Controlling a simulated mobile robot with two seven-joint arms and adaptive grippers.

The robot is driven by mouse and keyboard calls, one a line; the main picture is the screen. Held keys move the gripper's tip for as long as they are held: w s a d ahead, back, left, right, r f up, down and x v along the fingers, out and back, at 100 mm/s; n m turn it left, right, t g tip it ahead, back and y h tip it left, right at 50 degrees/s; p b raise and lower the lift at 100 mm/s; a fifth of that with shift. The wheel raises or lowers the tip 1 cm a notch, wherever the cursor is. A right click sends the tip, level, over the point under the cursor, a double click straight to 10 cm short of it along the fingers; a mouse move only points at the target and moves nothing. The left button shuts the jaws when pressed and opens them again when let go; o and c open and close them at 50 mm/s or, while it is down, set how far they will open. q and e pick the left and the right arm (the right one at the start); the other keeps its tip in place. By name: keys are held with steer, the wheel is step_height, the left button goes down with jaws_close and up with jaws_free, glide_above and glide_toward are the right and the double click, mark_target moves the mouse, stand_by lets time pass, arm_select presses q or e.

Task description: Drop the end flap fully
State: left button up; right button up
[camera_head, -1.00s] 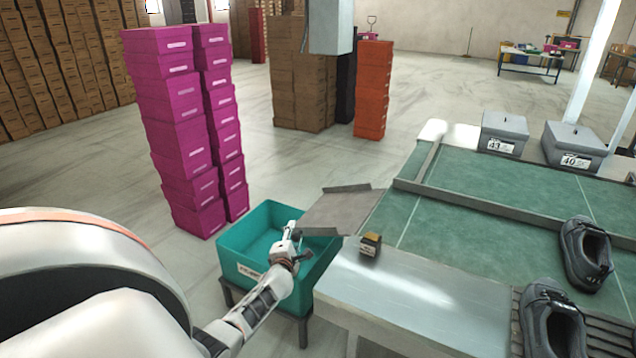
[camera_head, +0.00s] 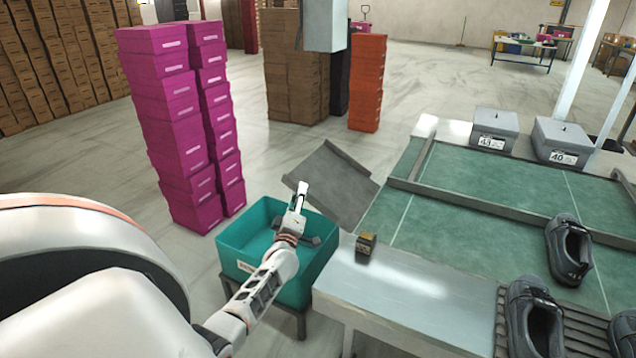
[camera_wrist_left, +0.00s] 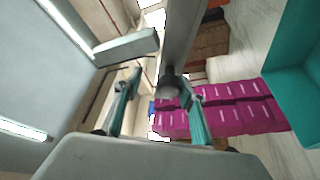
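The end flap (camera_head: 338,183) is a grey plate at the left end of the green-topped table (camera_head: 455,207). It slopes upward, with its outer edge raised above the teal bin (camera_head: 250,252). My left gripper (camera_head: 302,190) is over the bin, close to the flap's outer edge; contact is unclear. In the left wrist view, the fingers (camera_wrist_left: 160,95) stand apart, and a grey bar with a dark round end (camera_wrist_left: 170,83) lies between or just beyond them. It does not look clamped. My right gripper is not in view.
Dark shoes (camera_head: 568,250) and grey lidded boxes (camera_head: 495,130) are at the right. Magenta box stacks (camera_head: 180,130) stand behind the bin. Open floor lies beyond.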

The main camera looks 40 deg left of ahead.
arm_select(q)
steer(key=w+d+r+m+t+h, duration=0.1)
steer(key=d+r+m+t, duration=0.1)
steer(key=d+r+m, duration=0.4)
steer(key=shift+w+d+r+m+t, duration=0.3)
steer(key=shift+w+d+r+m, duration=0.15)
steer(key=shift+d, duration=0.3)
steer(key=shift+s+f, duration=0.1)
steer(key=p+v, duration=0.3)
steer(key=v, duration=0.6)
stand_by(0.4)
